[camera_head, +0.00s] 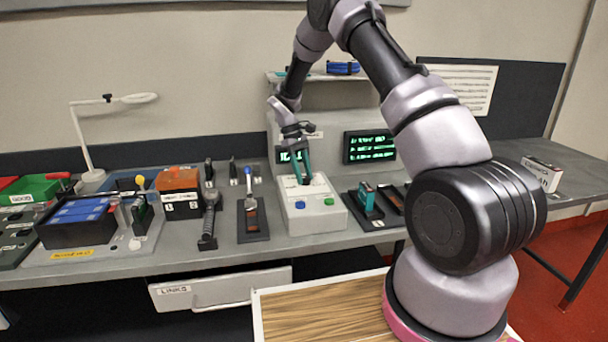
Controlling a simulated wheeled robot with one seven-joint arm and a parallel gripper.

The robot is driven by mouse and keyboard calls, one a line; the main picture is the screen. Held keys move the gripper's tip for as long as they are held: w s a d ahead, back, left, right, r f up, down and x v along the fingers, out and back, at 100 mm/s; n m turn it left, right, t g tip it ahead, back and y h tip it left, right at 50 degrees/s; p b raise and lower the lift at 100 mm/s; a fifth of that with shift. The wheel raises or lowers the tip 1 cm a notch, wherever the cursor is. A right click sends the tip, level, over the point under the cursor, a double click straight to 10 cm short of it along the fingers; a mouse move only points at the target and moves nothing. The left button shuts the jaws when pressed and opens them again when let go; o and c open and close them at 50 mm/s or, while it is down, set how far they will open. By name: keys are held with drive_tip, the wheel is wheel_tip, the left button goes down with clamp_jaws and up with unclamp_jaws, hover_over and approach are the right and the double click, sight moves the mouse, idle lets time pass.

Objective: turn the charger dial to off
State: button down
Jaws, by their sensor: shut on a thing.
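The charger (318,214) is a pale box on the bench with a dark green-lit display behind it. A blue button and a green button show on its front. My gripper (303,180) reaches down onto the charger's sloping top, with its teal fingers shut on the dial there. The dial itself is mostly hidden by the fingers, and its pointer position cannot be read. A second display (369,146) with green text lines stands to the right of my gripper.
To the left are an orange-topped block (179,180), a dark tray with a blue battery (78,212), a green bin (32,190) and a white lamp (88,150). Dark holders (366,208) stand close right of the charger. A small white box (541,174) lies far right, with bare bench around it.

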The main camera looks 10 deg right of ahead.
drive_tip(key=shift+s+n+h, duration=0.1)
drive_tip(key=shift+n+h, duration=0.3)
drive_tip(key=shift+n, duration=0.8)
drive_tip(key=shift+t, duration=0.3)
drive_tip(key=shift+c, duration=2.3)
unclamp_jaws()
drive_tip(key=v, duration=1)
drive_tip(key=shift+r, duration=0.35)
drive_tip(key=shift+a+r, duration=0.1)
drive_tip(key=shift+a, duration=0.05)
